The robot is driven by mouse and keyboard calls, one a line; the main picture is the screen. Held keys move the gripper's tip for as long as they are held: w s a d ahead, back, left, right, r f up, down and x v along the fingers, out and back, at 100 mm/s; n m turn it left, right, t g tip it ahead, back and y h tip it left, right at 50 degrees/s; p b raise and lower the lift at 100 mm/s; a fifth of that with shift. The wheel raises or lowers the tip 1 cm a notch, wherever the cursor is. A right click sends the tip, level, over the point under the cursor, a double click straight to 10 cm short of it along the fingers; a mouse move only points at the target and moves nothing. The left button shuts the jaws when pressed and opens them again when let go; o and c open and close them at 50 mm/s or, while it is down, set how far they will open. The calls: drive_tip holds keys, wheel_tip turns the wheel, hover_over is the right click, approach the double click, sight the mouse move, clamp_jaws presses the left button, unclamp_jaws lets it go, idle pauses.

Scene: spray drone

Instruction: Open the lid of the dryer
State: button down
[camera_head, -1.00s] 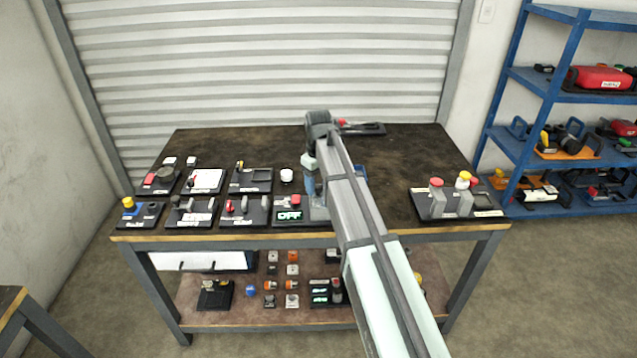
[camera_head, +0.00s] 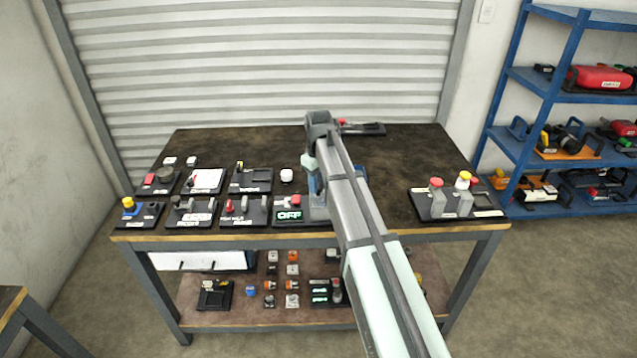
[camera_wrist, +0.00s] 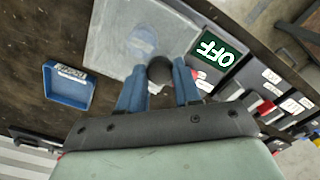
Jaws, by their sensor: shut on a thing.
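The dryer shows in the wrist view as a pale grey, partly see-through lid panel (camera_wrist: 108,40) with a rounded mark on it. A dark round knob (camera_wrist: 160,70) stands at the panel's lower edge. My gripper (camera_wrist: 159,76) has its two blue fingers on either side of the knob and is shut on it. I cannot tell whether the lid is raised at all. In the head view my arm hides most of the dryer and the fingertips.
A green OFF display (camera_wrist: 217,50) is beside the panel; it also shows in the head view (camera_head: 289,215). A blue tray (camera_wrist: 68,86) lies nearby. Several switch panels fill the table's left, and a button panel (camera_head: 455,214) stands at the right.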

drive_tip(key=shift+d, duration=0.1)
drive_tip(key=d, duration=0.9)
drive_tip(key=shift+d, duration=0.4)
drive_tip(key=c, duration=0.8)
unclamp_jaws()
wheel_tip(320, 180, up, 14)
drive_tip(key=shift+f, duration=0.1)
